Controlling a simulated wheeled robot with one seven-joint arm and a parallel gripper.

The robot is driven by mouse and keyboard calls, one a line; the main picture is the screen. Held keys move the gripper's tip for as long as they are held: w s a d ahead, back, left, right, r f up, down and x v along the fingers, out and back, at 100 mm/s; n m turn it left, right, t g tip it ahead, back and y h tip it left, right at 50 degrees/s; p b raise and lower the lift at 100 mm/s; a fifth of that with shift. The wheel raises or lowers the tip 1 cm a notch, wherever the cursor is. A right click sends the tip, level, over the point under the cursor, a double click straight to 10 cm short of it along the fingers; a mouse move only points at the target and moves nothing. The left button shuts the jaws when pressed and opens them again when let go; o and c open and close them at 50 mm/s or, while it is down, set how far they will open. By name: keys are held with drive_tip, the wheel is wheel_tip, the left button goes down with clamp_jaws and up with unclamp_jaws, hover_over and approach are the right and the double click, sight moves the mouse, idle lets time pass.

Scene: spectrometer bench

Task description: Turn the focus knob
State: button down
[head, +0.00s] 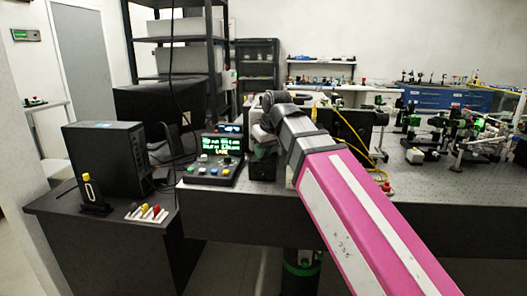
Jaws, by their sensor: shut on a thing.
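My arm reaches in from the lower right to the dark instrument (262,168) at the left end of the optical table. My gripper (262,142) is small in the head view, at the upper part of this instrument, partly covered by my own wrist. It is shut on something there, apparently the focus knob. The knob itself is hidden, so its shape and angle cannot be told.
A control box with a green-lit screen (222,145) and coloured buttons stands close left of my gripper. A black computer case (107,155) sits on the lower side table. Yellow cables (355,140) hang behind my wrist. Several optical parts (455,130) stand at the right of the perforated tabletop (425,180).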

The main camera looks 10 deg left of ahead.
idle(0.4)
drive_tip(key=c, duration=1)
unclamp_jaws()
drive_tip(key=v, duration=1)
drive_tip(key=shift+d+r, duration=0.15)
drive_tip(key=shift+r, duration=0.25)
drive_tip(key=shift+s, duration=0.1)
